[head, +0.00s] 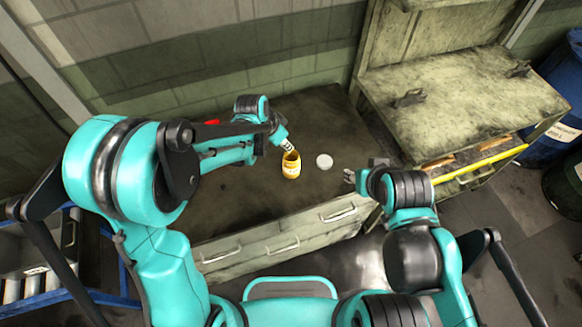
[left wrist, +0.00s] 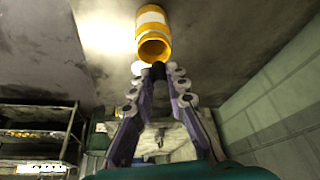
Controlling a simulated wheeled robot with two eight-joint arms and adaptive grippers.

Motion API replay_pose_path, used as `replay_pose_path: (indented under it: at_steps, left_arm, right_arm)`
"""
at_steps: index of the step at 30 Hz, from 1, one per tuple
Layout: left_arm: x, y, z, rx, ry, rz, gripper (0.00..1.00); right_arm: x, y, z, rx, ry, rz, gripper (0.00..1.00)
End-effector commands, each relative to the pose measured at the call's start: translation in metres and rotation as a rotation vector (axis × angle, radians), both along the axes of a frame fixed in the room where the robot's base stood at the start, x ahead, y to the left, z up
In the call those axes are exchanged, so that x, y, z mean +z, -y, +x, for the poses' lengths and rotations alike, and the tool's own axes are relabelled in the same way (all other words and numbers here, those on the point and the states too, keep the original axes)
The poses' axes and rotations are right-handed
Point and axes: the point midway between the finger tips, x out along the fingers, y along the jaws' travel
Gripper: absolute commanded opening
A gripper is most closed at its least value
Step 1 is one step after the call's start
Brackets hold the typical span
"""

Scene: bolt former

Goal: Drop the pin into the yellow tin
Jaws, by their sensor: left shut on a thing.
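The yellow tin (head: 291,168) stands upright on the dark worktop, its mouth open. In the left wrist view the tin (left wrist: 152,24) is at the top, its opening facing my fingertips. My left gripper (head: 287,146) is just above and beside the tin's rim. In the left wrist view its fingers (left wrist: 158,72) close together at the tips, near the tin's mouth. A small dark thing, likely the pin (left wrist: 158,70), shows between the tips; most of it is hidden. My right gripper (head: 349,178) is near the worktop's right front edge, too small to read.
A red thing (head: 211,122) shows behind my left arm. A grimy metal cabinet (head: 455,105) with a yellow bar (head: 478,165) stands at the right. The worktop in front of the tin is clear.

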Motion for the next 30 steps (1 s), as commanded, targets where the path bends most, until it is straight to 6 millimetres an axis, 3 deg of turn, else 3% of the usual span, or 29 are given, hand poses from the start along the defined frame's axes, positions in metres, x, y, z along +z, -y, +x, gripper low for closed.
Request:
replay_pose_path:
  at_steps: [8, 9, 11, 23, 30]
  left_arm:
    - [-0.002, 0.000, 0.000, 0.000, 0.000, 0.000, 0.00]
    - [-0.002, 0.000, 0.000, 0.000, 0.000, 0.000, 0.22]
    - [-0.002, 0.000, 0.000, 0.000, 0.000, 0.000, 0.38]
    - [0.004, -0.002, -0.001, 0.001, 0.000, 0.000, 0.39]
    - [0.044, -0.015, -0.013, 0.001, 0.000, 0.000, 0.39]
  right_arm:
    - [-0.001, 0.000, 0.000, 0.000, 0.000, 0.000, 0.40]
    - [-0.001, 0.000, 0.000, 0.000, 0.000, 0.000, 0.40]
    - [-0.001, 0.000, 0.000, 0.000, 0.000, 0.000, 0.40]
    - [-0.001, 0.000, 0.000, 0.000, 0.000, 0.000, 0.40]
    - [-0.001, 0.000, 0.000, 0.000, 0.000, 0.000, 0.40]
